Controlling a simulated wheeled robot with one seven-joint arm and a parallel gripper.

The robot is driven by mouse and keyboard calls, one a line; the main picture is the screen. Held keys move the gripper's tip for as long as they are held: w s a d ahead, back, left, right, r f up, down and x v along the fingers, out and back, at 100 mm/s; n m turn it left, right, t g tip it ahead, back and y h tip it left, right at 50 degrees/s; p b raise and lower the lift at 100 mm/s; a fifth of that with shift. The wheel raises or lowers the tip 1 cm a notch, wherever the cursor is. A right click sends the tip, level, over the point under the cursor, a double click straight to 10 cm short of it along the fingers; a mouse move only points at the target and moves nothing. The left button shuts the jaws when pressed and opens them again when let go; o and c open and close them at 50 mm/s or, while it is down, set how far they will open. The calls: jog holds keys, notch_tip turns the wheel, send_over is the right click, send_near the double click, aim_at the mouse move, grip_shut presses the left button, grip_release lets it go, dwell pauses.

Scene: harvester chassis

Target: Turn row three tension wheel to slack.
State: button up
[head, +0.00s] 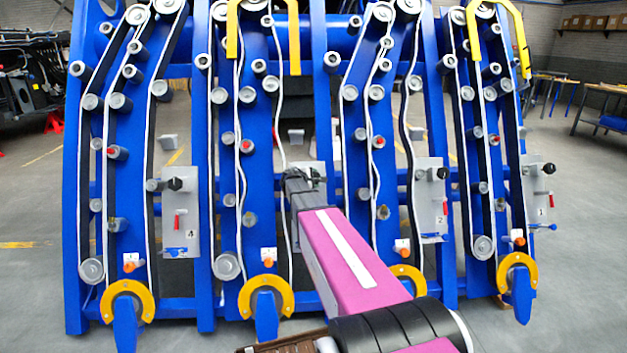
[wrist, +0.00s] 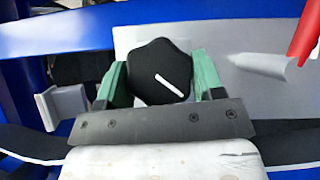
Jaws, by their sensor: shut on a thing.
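The row three tension wheel (wrist: 150,65) is a black lobed knob with a white line, on a grey plate (wrist: 220,60). In the wrist view the line slants from upper left to lower right. My gripper (wrist: 160,84) has its green fingers on both sides of the wheel and is shut on it. In the head view my gripper (head: 305,180) reaches the plate between the panels marked 4 and 2. My arm hides most of that plate and its number there. The slack and tension marks cannot be read.
A red-handled lever (wrist: 305,35) is at the upper right of the wrist view, and a grey block (wrist: 62,105) is left of the wheel. Similar panels, 4 (head: 181,215) and 2 (head: 430,205), flank my arm. Blue row frames and belts surround it.

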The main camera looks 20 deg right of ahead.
jog(key=shift+s+f+n+t, duration=0.1)
jog(key=shift+n+t, duration=1.3)
jog(key=shift+n, duration=0.8)
jog(key=o, duration=0.9)
jog(key=v, duration=1)
jog(key=shift+s+a+f, duration=0.1)
jog(key=shift+s+a, duration=0.15)
jog(key=shift+a, duration=0.1)
